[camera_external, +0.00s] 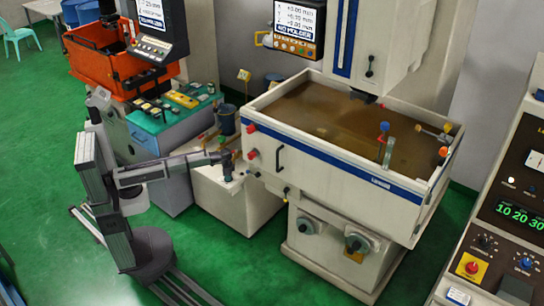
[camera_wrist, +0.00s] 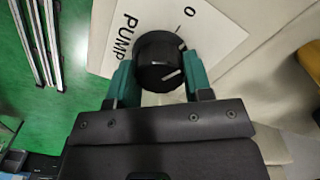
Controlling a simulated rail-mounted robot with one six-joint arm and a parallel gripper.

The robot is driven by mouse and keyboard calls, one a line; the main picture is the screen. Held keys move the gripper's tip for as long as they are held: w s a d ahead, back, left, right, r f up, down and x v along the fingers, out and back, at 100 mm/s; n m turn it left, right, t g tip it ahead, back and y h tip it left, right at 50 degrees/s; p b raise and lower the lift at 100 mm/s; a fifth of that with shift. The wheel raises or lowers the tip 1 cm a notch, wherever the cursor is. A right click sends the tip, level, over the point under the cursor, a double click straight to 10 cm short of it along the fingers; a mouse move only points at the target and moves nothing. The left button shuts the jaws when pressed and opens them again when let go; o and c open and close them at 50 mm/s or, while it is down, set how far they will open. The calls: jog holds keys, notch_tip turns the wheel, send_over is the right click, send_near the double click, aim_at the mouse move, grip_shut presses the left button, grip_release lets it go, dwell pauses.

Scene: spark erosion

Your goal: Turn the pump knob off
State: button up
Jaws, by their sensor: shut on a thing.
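The black round pump knob (camera_wrist: 161,62) sits on a white plate (camera_wrist: 218,32) in the wrist view. The plate is lettered "PUMP" at its left and "0" at its upper right, with a short line near the 0. A white mark on the knob's face shows toward its lower right, away from the 0. My gripper (camera_wrist: 160,80) has its green fingers on either side of the knob and is shut on it. In the external view my gripper (camera_external: 228,176) is at the low white cabinet left of the tank; the knob cannot be made out there.
The white tank (camera_external: 340,164) with brown liquid stands right of my gripper. A dark bucket (camera_external: 226,120) and a teal-topped tool bench (camera_external: 165,115) are close behind my arm. A control console (camera_external: 510,215) is at far right. Green floor is open at front.

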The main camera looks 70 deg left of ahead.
jog(key=n, duration=0.4)
jog(key=shift+n, duration=0.4)
dwell(0.4)
jog(key=o, duration=0.9)
notch_tip(320, 180, up, 11)
jog(key=p, duration=1)
jog(key=shift+f+p, duration=0.1)
jog(key=shift+p, duration=0.3)
jog(key=shift+m, duration=0.4)
jog(key=s+r+p, duration=0.2)
jog(key=s, duration=0.5)
jog(key=s+r+p, duration=0.3)
jog(key=s, duration=0.4)
jog(key=s+r+p, duration=0.3)
jog(key=s, duration=0.5)
jog(key=shift+r, duration=0.25)
